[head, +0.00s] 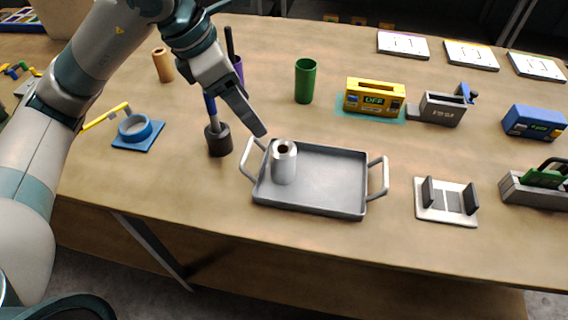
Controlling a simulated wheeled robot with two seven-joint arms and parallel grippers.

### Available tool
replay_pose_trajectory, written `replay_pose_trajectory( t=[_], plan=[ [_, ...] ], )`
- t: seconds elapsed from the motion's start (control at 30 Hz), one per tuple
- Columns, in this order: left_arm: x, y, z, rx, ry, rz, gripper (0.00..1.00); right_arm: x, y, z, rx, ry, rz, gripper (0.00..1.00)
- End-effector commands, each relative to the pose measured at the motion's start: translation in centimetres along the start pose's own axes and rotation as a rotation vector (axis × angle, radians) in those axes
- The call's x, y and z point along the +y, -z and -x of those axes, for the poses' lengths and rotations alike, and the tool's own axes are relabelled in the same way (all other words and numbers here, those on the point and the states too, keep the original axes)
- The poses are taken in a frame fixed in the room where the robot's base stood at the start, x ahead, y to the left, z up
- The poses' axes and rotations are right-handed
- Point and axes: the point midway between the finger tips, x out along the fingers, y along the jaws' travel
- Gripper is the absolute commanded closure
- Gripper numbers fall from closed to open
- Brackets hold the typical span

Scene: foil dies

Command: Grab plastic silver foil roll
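The silver foil roll (284,165) is a short upright cylinder with a dark hole in its top. It stands in the left part of a grey metal tray (325,206) with a handle at each end. My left gripper (258,130) reaches in from the upper left. Its tip is above and just left of the roll, apart from it, as far as this view shows. Its fingers overlap edge-on, so the gap between them cannot be seen. The roll is not in its grip. My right gripper is not in view.
A dark holder with a blue-handled tool (219,140) stands left of the tray. A blue dish (136,128) is further left. Behind are a green cup (305,81) and a yellow box (375,96). A white stand (446,203) is at right. The table's front edge is close below the tray.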

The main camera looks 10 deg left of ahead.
Motion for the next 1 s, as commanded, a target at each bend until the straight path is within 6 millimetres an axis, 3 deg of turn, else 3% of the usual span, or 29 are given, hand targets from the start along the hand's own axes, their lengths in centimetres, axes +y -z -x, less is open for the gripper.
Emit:
replay_pose_trajectory(
  t=[0.1,0.33,0.73,1.0],
  plan=[
    [0.0,0.6,-1.5,0.000,0.000,0.000,0.32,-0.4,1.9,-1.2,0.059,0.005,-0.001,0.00],
    [0.0,0.8,-2.1,0.000,0.000,0.000,0.32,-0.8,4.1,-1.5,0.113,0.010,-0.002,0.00],
    [-0.1,0.8,-2.4,0.001,0.002,0.000,0.32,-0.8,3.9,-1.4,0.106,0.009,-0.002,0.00],
    [-0.1,0.8,-5.6,0.003,0.006,0.000,0.32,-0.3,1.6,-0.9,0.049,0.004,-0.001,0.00]
  ],
)
